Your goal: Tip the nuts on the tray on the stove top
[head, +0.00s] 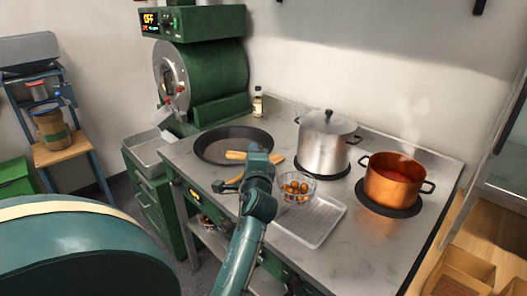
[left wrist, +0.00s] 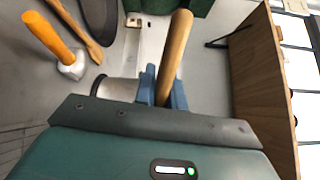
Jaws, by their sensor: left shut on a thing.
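A pale perforated tray (head: 322,229) lies flat on the front of the grey stove top (head: 384,248). A see-through basket or bowl (head: 297,202) with several brown nuts (head: 296,187) is at the tray's back edge; I cannot tell whether it touches the tray. My left gripper (head: 257,163) is just left of the basket, over the stove top. It is shut on a wooden handle (left wrist: 177,45), which stands between the blue fingers (left wrist: 163,92) in the left wrist view. The join between handle and basket is hidden. My right gripper is not in view.
A black pan (head: 222,143) is at the back left, below a green roaster (head: 215,75). A silver lidded pot (head: 324,146) and a steaming copper pot (head: 392,185) stand behind and right of the tray. A small bottle (head: 257,103) stands near the wall.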

